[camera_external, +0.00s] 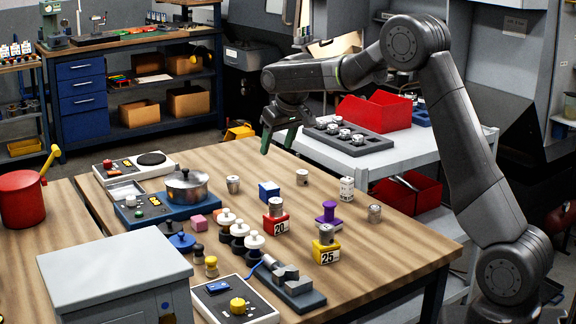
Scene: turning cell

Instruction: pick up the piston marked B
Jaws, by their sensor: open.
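My gripper (277,147) is open and empty, pointing down above the far edge of the wooden table (410,232). Small grey metal cylinders that look like pistons stand on the table: one at the far left (233,184), one at the far right with dark marks on its side (346,189), and one near the right edge (374,213). More grey pieces sit in a dark tray (378,143) on the grey cart. No letter B is legible at this size, so I cannot tell which piston is marked B. My gripper is apart from all of them.
A red block marked 20 (272,227) and a yellow block marked 25 (326,256) carry grey cylinders. A red bin (380,108) is behind the tray. The table's right front is clear.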

